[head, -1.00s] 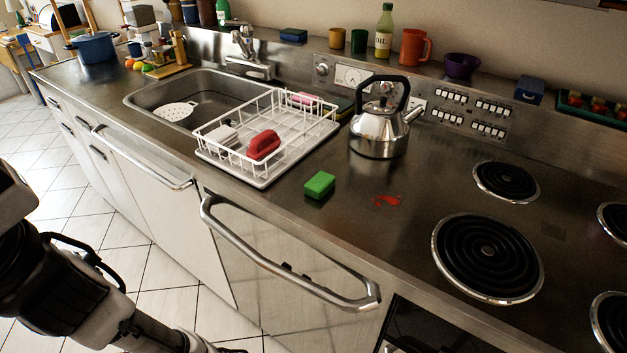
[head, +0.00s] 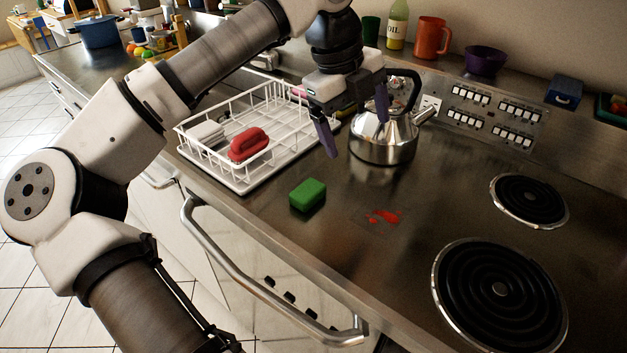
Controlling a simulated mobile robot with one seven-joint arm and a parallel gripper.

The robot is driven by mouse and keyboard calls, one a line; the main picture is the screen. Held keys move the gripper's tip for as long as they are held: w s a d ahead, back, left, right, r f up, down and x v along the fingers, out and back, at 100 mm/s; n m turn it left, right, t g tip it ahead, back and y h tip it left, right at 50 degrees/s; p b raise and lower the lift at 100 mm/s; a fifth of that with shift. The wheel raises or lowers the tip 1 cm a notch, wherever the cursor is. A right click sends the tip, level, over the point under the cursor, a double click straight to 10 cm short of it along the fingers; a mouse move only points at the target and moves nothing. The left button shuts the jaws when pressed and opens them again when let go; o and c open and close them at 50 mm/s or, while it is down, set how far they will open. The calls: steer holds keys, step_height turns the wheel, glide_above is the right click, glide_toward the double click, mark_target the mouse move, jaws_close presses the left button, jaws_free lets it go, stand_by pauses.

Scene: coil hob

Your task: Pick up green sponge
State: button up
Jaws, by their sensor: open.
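The green sponge (head: 307,195) is a small block lying on the steel counter in the head view, near the front edge, right of the dish rack. My gripper (head: 356,138) is above and behind the sponge, to its upper right in the picture. Its two purple fingers are spread and point down, with nothing between them that I can see held. The fingers overlap the kettle in the picture. I cannot tell the exact height above the counter.
A steel kettle (head: 384,148) stands behind the sponge. The white dish rack (head: 237,184) holds a red item (head: 248,144). A red smear (head: 383,216) lies right of the sponge. Coil burners (head: 500,290) are farther right. The counter around the sponge is clear.

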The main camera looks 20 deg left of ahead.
steer(key=a+f+n+g+y, duration=0.2)
steer(key=a+n+y, duration=0.1)
steer(key=a, duration=0.5)
steer(key=p, duration=0.1)
glide_above(308, 189)
step_height(308, 189, down, 8)
steer(key=shift+r, duration=0.25)
steer(key=shift+f+p, duration=1.05)
steer(key=shift+f, duration=2.1)
steer(key=c, duration=1.1)
step_height(308, 189, up, 10)
steer(key=shift+r+b, duration=0.1)
steer(key=shift+b, duration=1)
steer(key=o, duration=0.4)
steer(key=shift+c, duration=1.3)
steer(key=shift+d, duration=0.1)
